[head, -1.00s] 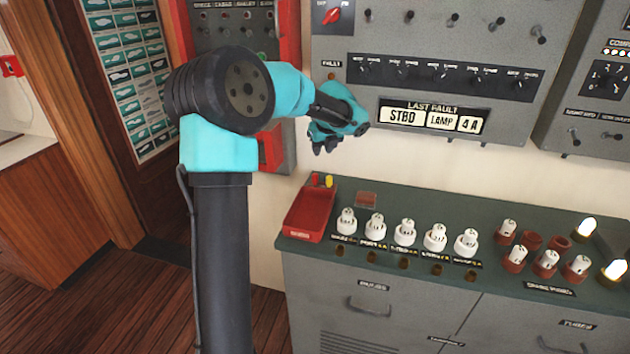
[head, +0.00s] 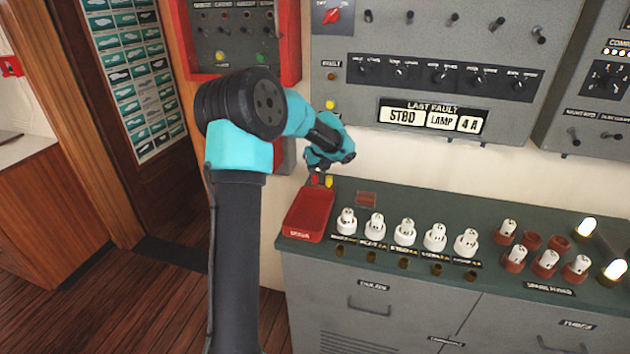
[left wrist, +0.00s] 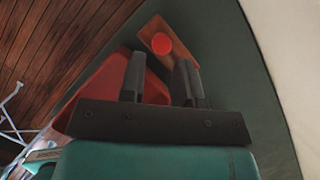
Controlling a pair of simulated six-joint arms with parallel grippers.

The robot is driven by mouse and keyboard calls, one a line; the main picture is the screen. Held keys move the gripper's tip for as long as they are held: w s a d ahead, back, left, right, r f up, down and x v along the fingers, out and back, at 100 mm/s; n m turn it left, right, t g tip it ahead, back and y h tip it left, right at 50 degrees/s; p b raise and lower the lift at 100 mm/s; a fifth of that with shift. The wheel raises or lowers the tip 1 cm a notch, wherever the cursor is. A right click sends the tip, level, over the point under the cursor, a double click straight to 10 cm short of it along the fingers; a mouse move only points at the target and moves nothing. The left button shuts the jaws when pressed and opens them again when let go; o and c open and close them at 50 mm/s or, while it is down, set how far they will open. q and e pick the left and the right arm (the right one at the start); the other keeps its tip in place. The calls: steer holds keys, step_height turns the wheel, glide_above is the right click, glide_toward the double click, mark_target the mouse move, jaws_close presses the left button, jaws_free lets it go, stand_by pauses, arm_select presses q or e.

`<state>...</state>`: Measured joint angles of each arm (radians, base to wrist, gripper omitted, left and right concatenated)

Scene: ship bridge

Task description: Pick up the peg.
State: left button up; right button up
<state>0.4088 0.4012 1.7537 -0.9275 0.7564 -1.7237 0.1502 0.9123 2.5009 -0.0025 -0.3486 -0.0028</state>
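A red peg (head: 316,180) stands at the back left corner of the counter, behind the red tray, with a yellow peg (head: 329,182) beside it. In the left wrist view the red peg (left wrist: 161,43) shows end-on as a round top on an orange-brown block (left wrist: 154,29). My left gripper (head: 317,167) is just above the pegs, pointing down. In the left wrist view its two fingers (left wrist: 159,62) are apart with nothing between them, and the red peg lies just beyond their tips. The yellow peg is not visible there. My right gripper is out of view.
The red tray (head: 296,233) sits in front of the pegs at the counter's left end. A small brown-red block (head: 366,199) is to their right. White fuses (head: 405,232) stand in a row on the counter. The grey panel (head: 450,85) rises behind.

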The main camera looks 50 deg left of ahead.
mark_target(315, 181)
arm_select(q)
steer(key=shift+x, duration=2.6)
steer(key=shift+w+r, duration=0.1)
steer(key=shift+w, duration=0.05)
steer(key=c, duration=0.5)
steer(key=shift+c, duration=0.2)
